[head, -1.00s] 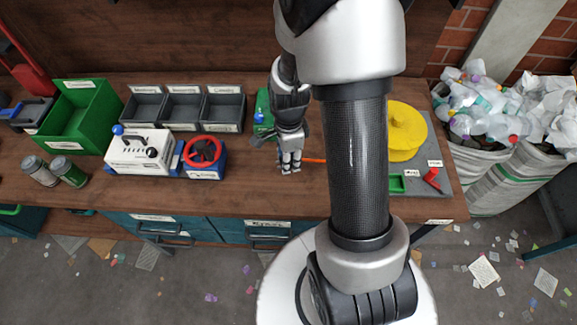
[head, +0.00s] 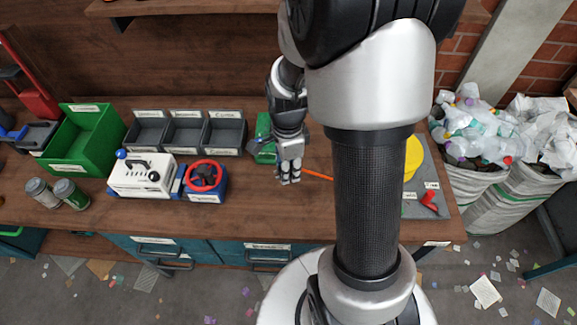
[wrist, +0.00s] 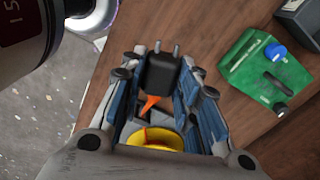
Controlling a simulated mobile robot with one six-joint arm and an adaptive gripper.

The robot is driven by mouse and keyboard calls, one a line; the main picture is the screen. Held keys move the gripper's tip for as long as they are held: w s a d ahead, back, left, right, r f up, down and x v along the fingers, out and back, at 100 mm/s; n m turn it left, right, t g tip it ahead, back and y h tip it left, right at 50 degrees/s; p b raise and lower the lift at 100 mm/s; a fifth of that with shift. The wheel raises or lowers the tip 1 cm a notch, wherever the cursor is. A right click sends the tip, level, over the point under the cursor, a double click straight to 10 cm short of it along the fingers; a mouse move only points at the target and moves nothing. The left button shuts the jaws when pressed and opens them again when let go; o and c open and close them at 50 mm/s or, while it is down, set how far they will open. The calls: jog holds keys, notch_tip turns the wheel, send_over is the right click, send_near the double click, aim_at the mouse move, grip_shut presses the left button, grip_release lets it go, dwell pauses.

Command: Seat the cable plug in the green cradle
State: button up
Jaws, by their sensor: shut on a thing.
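My gripper (head: 288,178) is over the middle of the bench, shut on a black cable plug (wrist: 162,73). In the wrist view, the plug sits between the finger pads with its two metal pins pointing out past the fingertips. An orange cable (head: 318,175) runs right from my gripper and passes behind my arm; in the wrist view it leaves the plug's rear (wrist: 150,103). The yellow reel (head: 413,157) stands at the right, partly hidden by my arm.
A green box with a blue knob and black lever (wrist: 262,72) is close to my gripper, also in the head view (head: 263,140). A white control box (head: 143,177), red handwheel unit (head: 205,178) and grey bins (head: 184,133) stand left. A red part (head: 430,200) lies right.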

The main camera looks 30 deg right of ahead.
notch_tip(320, 180, down, 11)
jog(key=b, duration=0.8)
dwell(0.6)
jog(key=shift+r, duration=0.1)
jog(key=m, duration=0.3)
dwell(0.5)
jog(key=shift+s+d+p, duration=0.3)
jog(key=shift+s+d, duration=2.6)
jog(key=shift+d, duration=1.4)
jog(key=shift+s+d+p, duration=0.25)
jog(key=shift+s+d, duration=2.65)
jog(key=shift+d, duration=1.45)
jog(key=shift+s+d+p, duration=0.3)
jog(key=shift+s+d, duration=2.6)
jog(key=shift+d, duration=1.4)
jog(key=shift+f+b, duration=0.5)
jog(key=shift+f, duration=0.3)
